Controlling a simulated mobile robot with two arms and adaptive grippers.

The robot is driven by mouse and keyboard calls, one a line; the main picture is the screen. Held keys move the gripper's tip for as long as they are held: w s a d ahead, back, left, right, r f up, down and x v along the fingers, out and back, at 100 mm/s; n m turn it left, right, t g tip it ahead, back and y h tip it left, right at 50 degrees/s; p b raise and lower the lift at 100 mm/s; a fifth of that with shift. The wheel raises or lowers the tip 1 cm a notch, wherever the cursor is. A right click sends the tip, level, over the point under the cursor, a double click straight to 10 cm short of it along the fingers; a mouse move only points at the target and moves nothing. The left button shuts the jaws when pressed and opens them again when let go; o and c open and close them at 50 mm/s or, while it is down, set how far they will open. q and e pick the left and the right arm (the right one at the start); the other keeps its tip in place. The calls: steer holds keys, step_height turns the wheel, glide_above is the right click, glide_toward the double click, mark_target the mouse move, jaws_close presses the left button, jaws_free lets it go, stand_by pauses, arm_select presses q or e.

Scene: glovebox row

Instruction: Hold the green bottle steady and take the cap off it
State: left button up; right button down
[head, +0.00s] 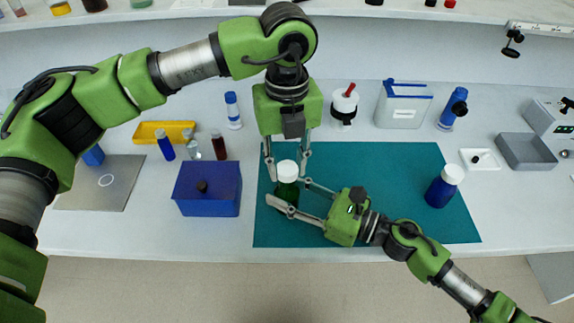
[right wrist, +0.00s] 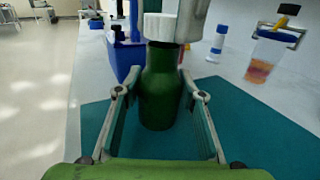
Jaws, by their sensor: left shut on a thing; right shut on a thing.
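My left gripper (head: 287,175) reaches down from above, shut on the cap with a finger on either side. My right gripper (head: 289,193) comes in low from the right, shut on the bottle's body.
A blue bin (head: 207,190) stands left of the mat. A blue bottle with a white cap (head: 441,190) stands on the mat's right. Small vials and a yellow tray (head: 164,131) are behind the bin.

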mark_target(287, 168)
arm_select(q)
steer(key=shift+r, duration=0.1)
steer(key=shift+r, duration=1.95)
arm_select(e)
steer(key=c, duration=1.3)
jaws_free()
steer(key=shift+o, duration=0.2)
